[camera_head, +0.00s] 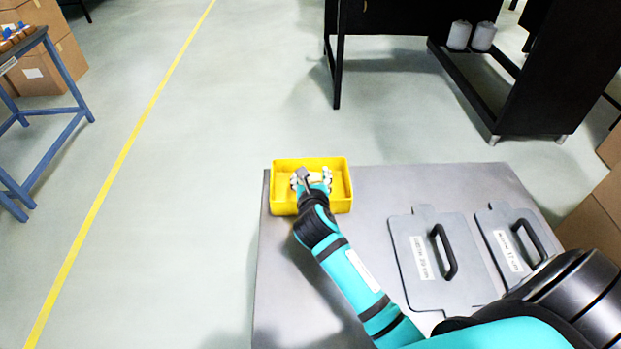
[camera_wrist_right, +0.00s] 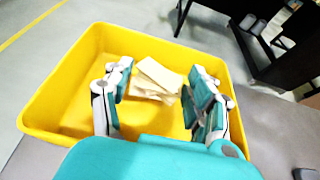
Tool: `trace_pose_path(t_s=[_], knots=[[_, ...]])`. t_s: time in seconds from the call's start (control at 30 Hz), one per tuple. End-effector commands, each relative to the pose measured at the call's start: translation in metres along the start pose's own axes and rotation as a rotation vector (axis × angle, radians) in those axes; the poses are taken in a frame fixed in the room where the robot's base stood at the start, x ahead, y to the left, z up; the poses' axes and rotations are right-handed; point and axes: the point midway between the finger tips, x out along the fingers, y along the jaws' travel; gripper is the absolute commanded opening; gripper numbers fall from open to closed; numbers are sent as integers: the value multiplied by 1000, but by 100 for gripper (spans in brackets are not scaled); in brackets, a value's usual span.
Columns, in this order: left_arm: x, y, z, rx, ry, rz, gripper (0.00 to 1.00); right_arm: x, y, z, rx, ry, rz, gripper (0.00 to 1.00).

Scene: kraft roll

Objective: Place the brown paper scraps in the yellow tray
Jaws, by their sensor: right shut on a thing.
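The yellow tray (camera_head: 343,205) sits at the far left corner of the grey table. My right gripper (camera_head: 311,180) reaches down into it. In the right wrist view the tray (camera_wrist_right: 60,105) surrounds both fingers. A small stack of pale tan paper scraps (camera_wrist_right: 158,76) shows between the fingers of the right gripper (camera_wrist_right: 160,95), inside the tray's outline. The gripper is shut on the scraps. Whether they touch the tray floor I cannot tell. In the head view the scraps are mostly hidden by the gripper. My left gripper is not in view.
Two grey plates with black handles, one on the left (camera_head: 418,280) and one on the right (camera_head: 502,262), lie on the grey table (camera_head: 385,190). A black rack (camera_head: 545,75) holding white rolls (camera_head: 483,36) stands beyond. Cardboard boxes (camera_head: 598,215) stand at the right.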

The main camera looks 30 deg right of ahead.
Motion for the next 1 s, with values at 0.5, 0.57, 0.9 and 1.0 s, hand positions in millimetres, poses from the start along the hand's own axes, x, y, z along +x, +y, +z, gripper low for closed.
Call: trace_pose_path(t_s=[0.5, 0.57, 0.9, 1.0], knots=[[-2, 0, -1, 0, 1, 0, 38, 4, 0, -12, -1, 3, 0, 61], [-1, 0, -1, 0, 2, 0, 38, 4, 0, -13, -1, 4, -1, 69], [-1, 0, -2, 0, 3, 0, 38, 5, -1, -15, -1, 9, -3, 82], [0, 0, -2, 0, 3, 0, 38, 4, -1, -12, -1, 8, -3, 82]])
